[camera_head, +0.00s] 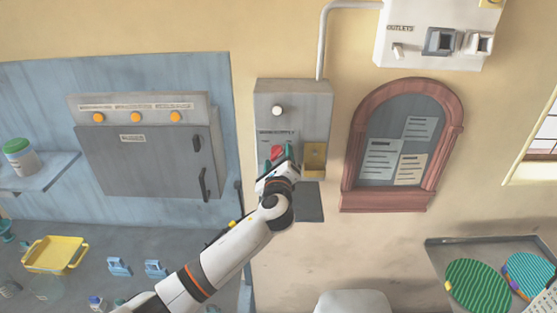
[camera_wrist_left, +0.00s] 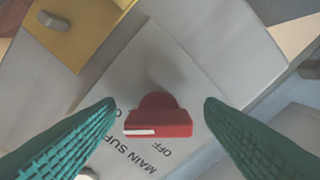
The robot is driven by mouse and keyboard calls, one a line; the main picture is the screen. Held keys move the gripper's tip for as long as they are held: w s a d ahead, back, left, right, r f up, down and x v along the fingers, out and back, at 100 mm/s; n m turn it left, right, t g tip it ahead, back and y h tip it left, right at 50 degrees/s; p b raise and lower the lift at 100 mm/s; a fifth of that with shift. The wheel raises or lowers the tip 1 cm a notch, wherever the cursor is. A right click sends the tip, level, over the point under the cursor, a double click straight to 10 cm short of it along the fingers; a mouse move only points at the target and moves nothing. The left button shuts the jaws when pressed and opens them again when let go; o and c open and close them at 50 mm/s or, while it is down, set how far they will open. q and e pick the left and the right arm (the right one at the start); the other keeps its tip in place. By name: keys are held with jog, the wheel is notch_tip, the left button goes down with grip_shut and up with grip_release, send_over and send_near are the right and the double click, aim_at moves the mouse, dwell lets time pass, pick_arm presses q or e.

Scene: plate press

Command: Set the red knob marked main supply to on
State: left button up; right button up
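The red knob (camera_head: 277,153) sits on the grey supply box (camera_head: 305,100) on the wall. In the left wrist view the red knob (camera_wrist_left: 158,118) stands on a pale label plate, with a white mark on its left part. "OFF" and part of "MAIN SUPPLY" show beside it. Another letter by the left-hand finger is partly hidden. My left gripper (camera_head: 277,163) is in front of the knob. In its wrist view my left gripper (camera_wrist_left: 158,117) is open, with a green finger on each side of the knob and a visible gap to both. My right gripper is not in view.
A yellow part (camera_head: 315,157) is on the box just right of the knob. A white round button or lamp (camera_head: 277,111) is above it. A grey cabinet (camera_head: 145,155) is to the left and an arched notice board (camera_head: 402,145) to the right.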

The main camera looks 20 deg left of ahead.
pick_arm(q)
jog(key=b+v, duration=0.3)
jog(key=v, duration=0.9)
jog(key=shift+b, duration=0.3)
